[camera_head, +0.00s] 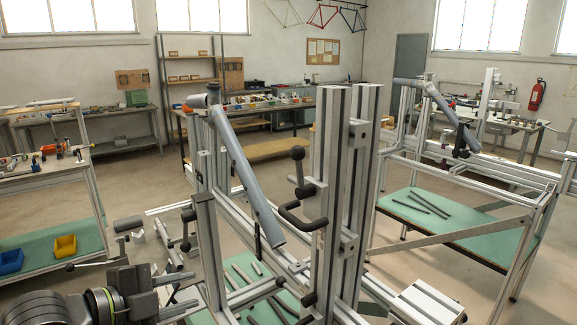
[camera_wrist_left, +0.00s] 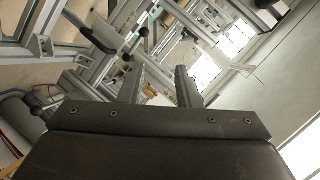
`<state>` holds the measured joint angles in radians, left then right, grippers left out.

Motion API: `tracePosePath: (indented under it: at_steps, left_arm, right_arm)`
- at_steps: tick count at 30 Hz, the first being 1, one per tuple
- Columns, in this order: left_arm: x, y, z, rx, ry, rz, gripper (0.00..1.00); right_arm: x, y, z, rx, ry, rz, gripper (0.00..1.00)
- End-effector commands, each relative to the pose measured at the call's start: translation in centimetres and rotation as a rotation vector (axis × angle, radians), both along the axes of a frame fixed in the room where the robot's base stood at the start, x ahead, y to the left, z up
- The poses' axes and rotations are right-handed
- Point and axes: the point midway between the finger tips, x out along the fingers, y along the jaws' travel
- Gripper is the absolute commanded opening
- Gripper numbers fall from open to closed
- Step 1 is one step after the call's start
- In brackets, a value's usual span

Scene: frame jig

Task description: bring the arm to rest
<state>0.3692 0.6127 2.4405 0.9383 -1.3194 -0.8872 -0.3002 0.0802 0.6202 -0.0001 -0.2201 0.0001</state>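My left arm comes in at the lower left of the head view, with its gripper (camera_head: 178,292) low beside the near left post of the frame jig. In the left wrist view the two fingers of this gripper (camera_wrist_left: 161,82) stand apart, with no object held between them. The jig (camera_head: 331,190) is made of upright aluminium profiles with dark clamp handles. A grey tube (camera_head: 243,170) slopes down to the right across it. My right gripper does not show in either view.
A second jig with a bent grey tube (camera_head: 440,105) stands at the right, above a green shelf (camera_head: 460,228) with dark rods. A bench with yellow (camera_head: 65,246) and blue (camera_head: 11,262) bins below stands at the left. Open floor (camera_head: 135,185) lies between bench and jig.

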Motion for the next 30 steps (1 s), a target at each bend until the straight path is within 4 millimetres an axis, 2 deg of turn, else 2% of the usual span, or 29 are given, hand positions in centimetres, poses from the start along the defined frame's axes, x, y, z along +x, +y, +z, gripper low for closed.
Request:
tracePosePath:
  at_steps: [1, 5, 8, 11, 15, 21, 27, 30]
  left_arm:
    - [-0.3, 0.7, -2.8, -0.041, 0.086, 0.073, 0.3]
    - [-1.7, 2.8, -9.0, -0.134, 0.282, 0.284, 0.3]
    - [-3.6, 4.5, -13.6, -0.201, 0.425, 0.46, 0.3]
    - [-6.4, 6.2, -18.1, -0.259, 0.561, 0.648, 0.3]
    - [-11.3, 8.5, -23.3, -0.328, 0.726, 0.921, 0.3]
    - [-18.3, 10.8, -28.0, -0.381, 0.877, 1.256, 0.3]
    - [-25.0, 12.3, -30.7, -0.399, 0.967, 1.549, 0.3]
    - [-23.5, 12.6, -33.2, -0.393, 0.971, 1.533, 0.3]
  right_arm:
    - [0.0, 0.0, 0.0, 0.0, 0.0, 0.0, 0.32]
    - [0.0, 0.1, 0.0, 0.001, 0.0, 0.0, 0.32]
    - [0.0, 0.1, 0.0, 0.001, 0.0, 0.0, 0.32]
    - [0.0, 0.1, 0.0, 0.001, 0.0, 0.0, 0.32]
    - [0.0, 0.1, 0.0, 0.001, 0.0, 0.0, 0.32]
    - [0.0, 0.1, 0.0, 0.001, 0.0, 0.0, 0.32]
    - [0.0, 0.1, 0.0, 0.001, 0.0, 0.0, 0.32]
    - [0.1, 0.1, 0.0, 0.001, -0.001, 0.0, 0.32]
